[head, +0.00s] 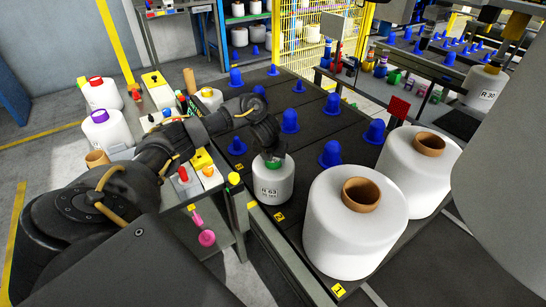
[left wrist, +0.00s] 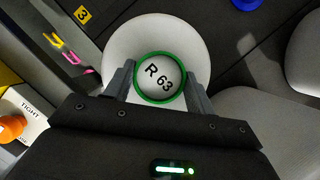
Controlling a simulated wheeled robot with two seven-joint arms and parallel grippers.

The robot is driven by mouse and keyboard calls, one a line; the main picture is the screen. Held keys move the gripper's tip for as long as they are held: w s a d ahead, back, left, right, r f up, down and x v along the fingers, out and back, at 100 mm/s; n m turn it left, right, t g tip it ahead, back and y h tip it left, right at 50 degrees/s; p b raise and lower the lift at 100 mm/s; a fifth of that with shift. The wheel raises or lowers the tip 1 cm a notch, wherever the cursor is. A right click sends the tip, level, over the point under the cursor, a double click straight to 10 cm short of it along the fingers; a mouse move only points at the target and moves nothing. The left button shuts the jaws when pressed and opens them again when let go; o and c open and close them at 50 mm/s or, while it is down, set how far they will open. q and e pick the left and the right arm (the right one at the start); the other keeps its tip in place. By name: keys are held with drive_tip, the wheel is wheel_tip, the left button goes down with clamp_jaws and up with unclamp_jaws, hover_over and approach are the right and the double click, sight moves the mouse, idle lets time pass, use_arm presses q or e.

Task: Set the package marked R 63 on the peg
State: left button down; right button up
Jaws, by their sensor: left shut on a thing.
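The package marked R 63 (head: 268,190) is a white bobbin with a green ring around its top core. My left gripper (head: 272,158) is shut on this green-ringed core from above. In the left wrist view the fingers (left wrist: 160,82) sit on either side of the ring, and the marking shows inside it (left wrist: 165,75). The package looks upright, at the front edge of the dark peg table near the yellow label 2. Blue pegs stand on the table, such as one to its right (head: 332,153) and one behind it (head: 238,146). Whether a peg is under the package is hidden.
Two large white bobbins with brown cores (head: 345,235) (head: 425,165) stand to the right of the package. A cart (head: 215,180) with coloured small items stands to its left. Several free blue pegs (head: 289,120) stand farther back. A red card (head: 399,107) stands behind the right bobbin.

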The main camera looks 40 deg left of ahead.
use_arm(q)
drive_tip(key=shift+f, duration=0.1)
idle(0.6)
drive_tip(key=shift+c, duration=2.2)
unclamp_jaws()
drive_tip(key=shift+s+f, duration=0.1)
drive_tip(key=shift+f, duration=0.05)
drive_tip(key=p+v, duration=0.5)
drive_tip(key=v, duration=0.6)
